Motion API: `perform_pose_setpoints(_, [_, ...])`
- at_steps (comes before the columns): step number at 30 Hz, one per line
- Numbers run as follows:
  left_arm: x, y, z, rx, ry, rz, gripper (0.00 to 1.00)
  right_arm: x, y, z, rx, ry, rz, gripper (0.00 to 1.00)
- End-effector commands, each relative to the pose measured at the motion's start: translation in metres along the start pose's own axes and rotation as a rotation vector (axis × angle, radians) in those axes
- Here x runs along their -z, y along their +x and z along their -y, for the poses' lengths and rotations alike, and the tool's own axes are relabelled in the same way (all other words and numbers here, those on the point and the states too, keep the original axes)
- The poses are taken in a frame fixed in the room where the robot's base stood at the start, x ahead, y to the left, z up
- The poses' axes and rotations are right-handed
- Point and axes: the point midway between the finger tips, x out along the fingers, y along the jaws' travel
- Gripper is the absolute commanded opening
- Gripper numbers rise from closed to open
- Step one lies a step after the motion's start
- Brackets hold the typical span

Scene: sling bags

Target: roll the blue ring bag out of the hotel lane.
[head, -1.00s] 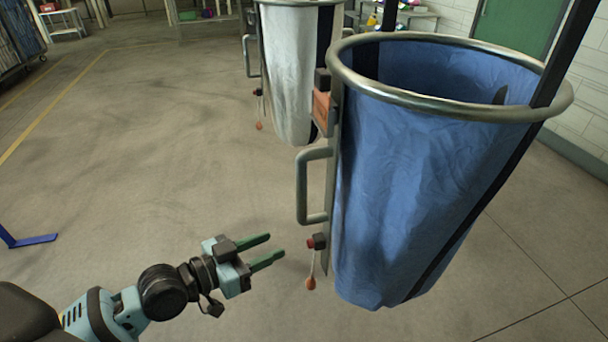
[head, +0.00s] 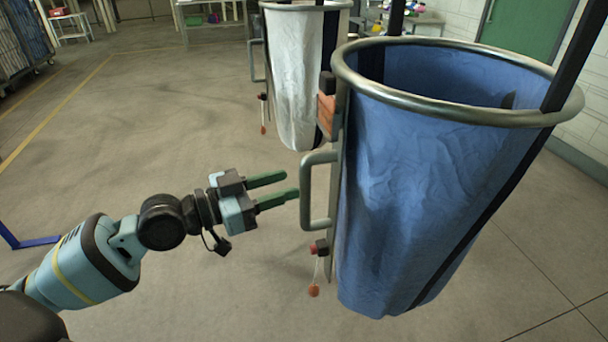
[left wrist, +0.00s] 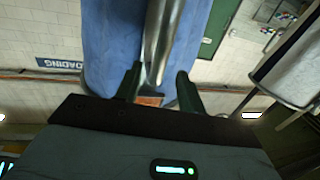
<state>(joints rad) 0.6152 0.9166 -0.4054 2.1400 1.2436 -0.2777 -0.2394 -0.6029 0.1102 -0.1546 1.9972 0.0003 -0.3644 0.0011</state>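The blue ring bag (head: 420,190) hangs from a round metal ring at the right of the head view. A metal handle (head: 305,190) stands out from its left side, with a red knob and a cord below. My left gripper (head: 292,185) is open, its two green fingers pointing at the handle from the left. In the head view a small gap seems to remain. In the left wrist view the blue bag (left wrist: 112,45) and a metal bar (left wrist: 160,45) show between and beyond the open fingers (left wrist: 157,88). My right gripper is not in view.
A white ring bag (head: 295,75) hangs behind the blue one, to its left. A blue floor-level bar (head: 30,242) lies at the far left. Shelves (head: 210,20) stand at the back. The floor at the left middle is clear.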

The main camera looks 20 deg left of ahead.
Motion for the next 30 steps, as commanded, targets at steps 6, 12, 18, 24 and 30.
perform_pose_setpoints(6, [0.005, 0.029, -0.001, -0.001, 0.003, -0.006, 0.39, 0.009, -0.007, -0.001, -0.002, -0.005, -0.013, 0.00])
perform_pose_setpoints(12, [0.003, 0.048, 0.000, 0.000, 0.003, -0.004, 0.39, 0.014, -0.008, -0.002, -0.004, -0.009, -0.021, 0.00])
perform_pose_setpoints(18, [0.001, 0.055, 0.000, 0.000, 0.002, 0.000, 0.39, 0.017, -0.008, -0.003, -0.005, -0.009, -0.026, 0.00])
perform_pose_setpoints(24, [0.000, 0.055, 0.000, 0.000, 0.002, 0.001, 0.39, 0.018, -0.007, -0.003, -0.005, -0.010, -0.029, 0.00])
perform_pose_setpoints(30, [0.000, 0.055, 0.000, 0.000, 0.002, 0.001, 0.16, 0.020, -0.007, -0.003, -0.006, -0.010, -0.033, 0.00])
